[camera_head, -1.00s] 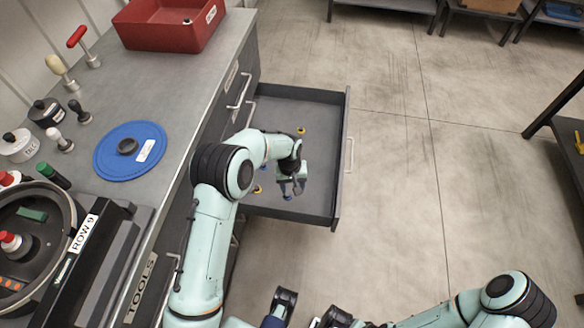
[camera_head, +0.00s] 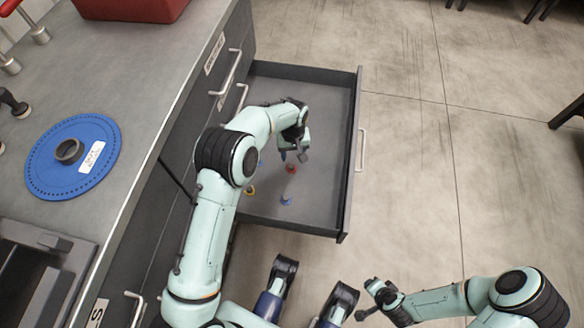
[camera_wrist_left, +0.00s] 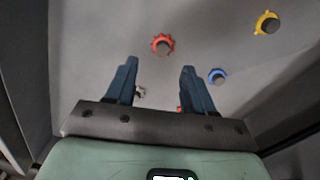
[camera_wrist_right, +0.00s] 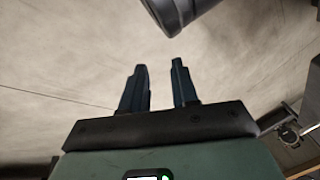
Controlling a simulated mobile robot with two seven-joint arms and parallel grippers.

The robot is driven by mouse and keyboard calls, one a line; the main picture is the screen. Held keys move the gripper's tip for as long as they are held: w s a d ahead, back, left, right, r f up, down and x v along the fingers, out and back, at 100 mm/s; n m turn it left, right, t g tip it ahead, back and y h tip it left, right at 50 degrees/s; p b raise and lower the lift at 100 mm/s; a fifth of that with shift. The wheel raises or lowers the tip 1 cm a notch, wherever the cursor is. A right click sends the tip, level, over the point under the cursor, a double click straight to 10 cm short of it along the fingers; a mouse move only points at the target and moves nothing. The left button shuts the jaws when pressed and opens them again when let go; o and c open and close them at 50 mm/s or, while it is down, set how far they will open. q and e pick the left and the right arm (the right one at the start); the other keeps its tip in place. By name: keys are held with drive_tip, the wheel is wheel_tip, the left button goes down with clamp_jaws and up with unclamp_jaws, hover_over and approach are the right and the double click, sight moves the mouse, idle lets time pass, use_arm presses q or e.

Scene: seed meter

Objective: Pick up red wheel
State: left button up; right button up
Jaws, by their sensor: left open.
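The red wheel (camera_head: 291,169) lies on the floor of the open drawer (camera_head: 326,215), just below my left gripper (camera_head: 293,156) in the head view. In the left wrist view the toothed red wheel (camera_wrist_left: 162,44) lies beyond the fingertips, roughly between their lines. My left gripper (camera_wrist_left: 157,70) is open, with nothing between its fingers; a small red bit shows beside its right finger. My right gripper (camera_wrist_right: 159,70) is open and empty, over bare floor.
A blue wheel (camera_head: 286,200) and a yellow wheel (camera_head: 250,190) lie in the drawer near the red one. The drawer walls surround them. A blue disc (camera_head: 50,178) and a red bin (camera_head: 130,8) stand on the counter at left.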

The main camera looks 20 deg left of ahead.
sight(291, 166)
use_arm(q)
wheel_tip(291, 166, down, 2)
drive_tip(key=shift+f, duration=0.25)
drive_tip(key=f, duration=0.1)
drive_tip(key=f+b, duration=0.1)
drive_tip(key=f, duration=0.1)
drive_tip(key=f+b, duration=0.1)
drive_tip(key=f, duration=0.1)
drive_tip(key=shift+a+f, duration=0.1)
drive_tip(key=shift+a, duration=0.2)
use_arm(e)
drive_tip(key=shift+g, duration=0.8)
drive_tip(key=s+f, duration=0.2)
drive_tip(key=s, duration=0.1)
drive_tip(key=s+f, duration=0.1)
drive_tip(key=f, duration=0.1)
drive_tip(key=shift+s+d, duration=0.15)
drive_tip(key=shift+d, duration=0.15)
use_arm(q)
drive_tip(key=shift+c, duration=0.3)
clamp_jaws()
